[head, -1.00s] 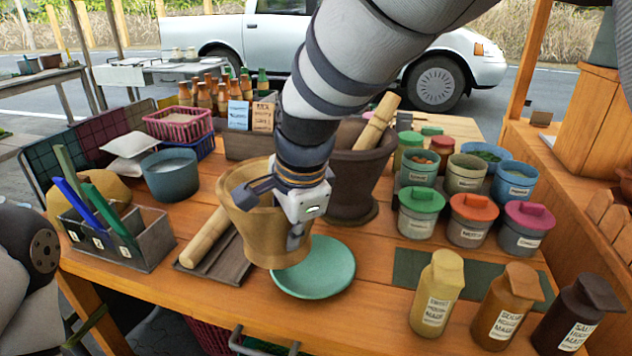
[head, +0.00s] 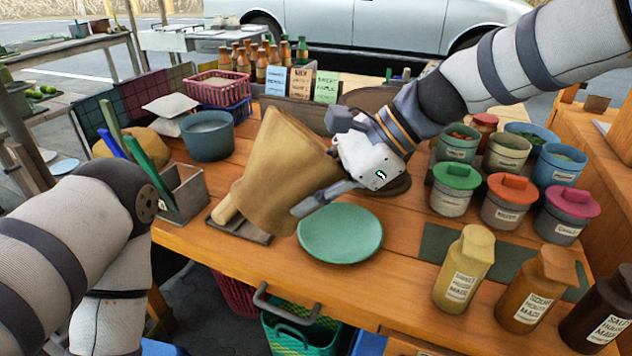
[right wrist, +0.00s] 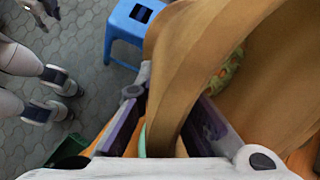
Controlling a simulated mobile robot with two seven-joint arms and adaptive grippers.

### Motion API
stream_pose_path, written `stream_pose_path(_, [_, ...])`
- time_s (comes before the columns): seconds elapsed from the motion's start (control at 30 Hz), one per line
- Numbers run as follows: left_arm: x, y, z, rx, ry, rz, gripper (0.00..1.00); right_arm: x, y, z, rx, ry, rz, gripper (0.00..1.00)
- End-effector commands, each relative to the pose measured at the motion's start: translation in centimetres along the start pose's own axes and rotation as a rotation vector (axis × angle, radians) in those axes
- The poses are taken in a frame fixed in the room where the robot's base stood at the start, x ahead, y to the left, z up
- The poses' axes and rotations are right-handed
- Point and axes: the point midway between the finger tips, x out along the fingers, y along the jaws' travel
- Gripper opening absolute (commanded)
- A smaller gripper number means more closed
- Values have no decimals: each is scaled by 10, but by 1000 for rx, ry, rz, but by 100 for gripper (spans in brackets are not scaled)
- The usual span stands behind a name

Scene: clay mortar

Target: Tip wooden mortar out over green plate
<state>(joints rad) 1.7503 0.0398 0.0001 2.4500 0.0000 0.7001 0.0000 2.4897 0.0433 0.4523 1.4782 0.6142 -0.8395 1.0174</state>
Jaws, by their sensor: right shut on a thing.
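The wooden mortar (head: 275,170) is tilted far over at the left of the green plate (head: 341,236). Its lower end is close to the plate's left rim; I cannot tell the gap between them. My right gripper (head: 326,162) is shut on the mortar's wall, with one finger on each side in the right wrist view (right wrist: 165,125). The mortar's opening is turned from the head view. In the right wrist view a green speckled patch (right wrist: 226,73) shows past its edge. The plate looks empty. My left arm is at the left; its gripper is not made out.
A dark tray (head: 243,229) with a wooden pestle (head: 226,209) lies partly behind the mortar. Lidded jars (head: 455,187) and bottles (head: 464,268) stand to the right. A grey utensil box (head: 183,193) stands left. The table in front of the plate is clear.

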Motion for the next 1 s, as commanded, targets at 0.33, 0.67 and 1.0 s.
stream_pose_path(0.33, [44,-2,31,0,-134,-6,40,7,0,-16,113,-315,3,0])
stream_pose_path(0.67, [77,-3,51,3,-219,-10,40,7,1,-38,199,-607,2,0])
stream_pose_path(1.0, [87,-4,56,4,-242,-12,40,3,0,-40,222,-707,-1,0])
